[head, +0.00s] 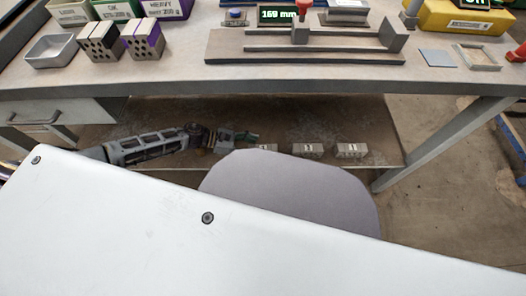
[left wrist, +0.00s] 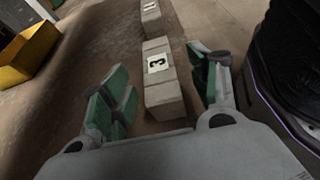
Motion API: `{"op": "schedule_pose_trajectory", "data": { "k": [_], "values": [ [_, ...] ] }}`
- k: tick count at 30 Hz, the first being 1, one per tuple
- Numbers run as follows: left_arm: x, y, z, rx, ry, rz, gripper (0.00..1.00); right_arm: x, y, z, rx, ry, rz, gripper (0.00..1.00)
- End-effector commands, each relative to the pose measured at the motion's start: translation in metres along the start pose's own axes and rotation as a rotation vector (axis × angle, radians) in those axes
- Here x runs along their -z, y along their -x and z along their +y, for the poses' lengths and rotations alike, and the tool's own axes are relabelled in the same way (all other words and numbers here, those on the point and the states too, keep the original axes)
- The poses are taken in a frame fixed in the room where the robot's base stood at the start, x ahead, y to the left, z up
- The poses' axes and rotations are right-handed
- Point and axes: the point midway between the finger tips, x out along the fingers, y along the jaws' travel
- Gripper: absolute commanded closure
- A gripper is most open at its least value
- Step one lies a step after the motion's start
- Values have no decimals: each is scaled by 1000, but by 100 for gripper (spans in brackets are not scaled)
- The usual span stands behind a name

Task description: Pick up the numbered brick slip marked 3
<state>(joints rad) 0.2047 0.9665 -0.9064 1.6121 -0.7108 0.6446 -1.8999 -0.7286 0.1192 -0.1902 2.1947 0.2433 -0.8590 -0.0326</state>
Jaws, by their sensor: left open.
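The grey brick slip marked 3 (left wrist: 160,92) lies in the middle of the left wrist view, with a white label on it. My left gripper (left wrist: 160,72) is open, its green-padded fingers on either side of the slip with gaps between. In the head view my left gripper (head: 244,137) reaches over the bench's lower shelf, beside the leftmost slip (head: 267,148) of a row of three. That slip is partly hidden and its label is too small to read. My right gripper is in neither view.
Another slip (left wrist: 151,18) lies beyond slip 3. In the head view two more slips, a middle one (head: 307,151) and a right one (head: 351,151), sit on the lower shelf (head: 350,118). A yellow bin (left wrist: 27,50) stands at left in the wrist view. The bench top (head: 180,78) overhangs the shelf.

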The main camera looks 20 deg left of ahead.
Motion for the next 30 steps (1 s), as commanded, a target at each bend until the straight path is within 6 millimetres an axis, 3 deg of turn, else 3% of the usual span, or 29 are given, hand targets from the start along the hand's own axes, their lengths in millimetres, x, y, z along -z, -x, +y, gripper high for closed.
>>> {"op": "schedule_pose_trajectory", "data": {
  "k": [18,30],
  "values": [
    [0,-48,2,0,0,-1,39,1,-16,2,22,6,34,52],
    [0,-50,2,0,0,0,39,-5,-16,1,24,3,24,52]
  ]
}}
